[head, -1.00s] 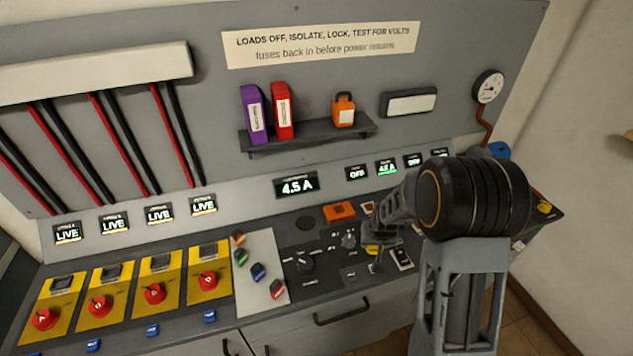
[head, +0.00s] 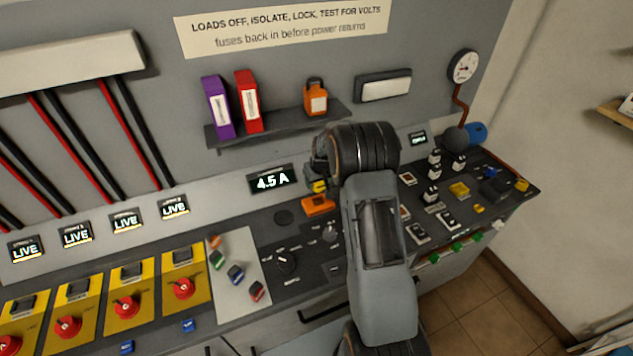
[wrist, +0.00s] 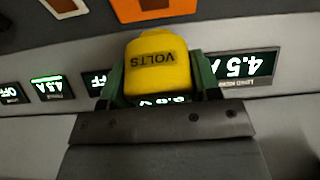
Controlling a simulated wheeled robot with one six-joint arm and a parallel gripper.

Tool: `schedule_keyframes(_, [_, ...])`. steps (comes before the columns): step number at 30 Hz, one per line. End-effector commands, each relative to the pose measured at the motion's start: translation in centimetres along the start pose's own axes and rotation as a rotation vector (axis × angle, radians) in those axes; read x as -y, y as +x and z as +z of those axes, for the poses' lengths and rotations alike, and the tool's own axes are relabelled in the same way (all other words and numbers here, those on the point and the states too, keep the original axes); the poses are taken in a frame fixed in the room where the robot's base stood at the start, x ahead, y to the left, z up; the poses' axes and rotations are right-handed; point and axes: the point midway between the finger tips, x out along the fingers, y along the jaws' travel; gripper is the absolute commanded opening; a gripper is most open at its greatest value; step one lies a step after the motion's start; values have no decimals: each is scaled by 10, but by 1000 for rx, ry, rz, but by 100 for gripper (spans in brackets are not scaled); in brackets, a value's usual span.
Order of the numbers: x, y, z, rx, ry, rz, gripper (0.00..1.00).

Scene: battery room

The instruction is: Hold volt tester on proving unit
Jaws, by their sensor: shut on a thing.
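The yellow volt tester (wrist: 158,68), marked VOLTS, is between the two green fingers of my gripper (wrist: 157,85). Its lit display is partly cut off by my gripper's body. In the head view a small yellow part of the tester (head: 319,186) shows beside my wrist. An orange block (head: 318,205), apparently the proving unit, lies on the dark desk just below it. The orange block also shows at the top of the wrist view (wrist: 152,9), close to the tester's end. I cannot tell whether they touch. My wrist hides most of the gripper in the head view.
A 4.5 A display (head: 270,180) is on the sloped panel just left of my gripper. A shelf (head: 282,128) with binders and an orange lock stands above. Red rotary switches (head: 183,287) on yellow plates line the left; small switches crowd the desk's right.

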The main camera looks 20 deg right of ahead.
Motion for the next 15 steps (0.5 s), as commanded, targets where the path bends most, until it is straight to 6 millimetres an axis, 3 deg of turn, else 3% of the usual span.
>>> schedule_keyframes(15, [-5, 35, 10, 0, 3, 0, 38])
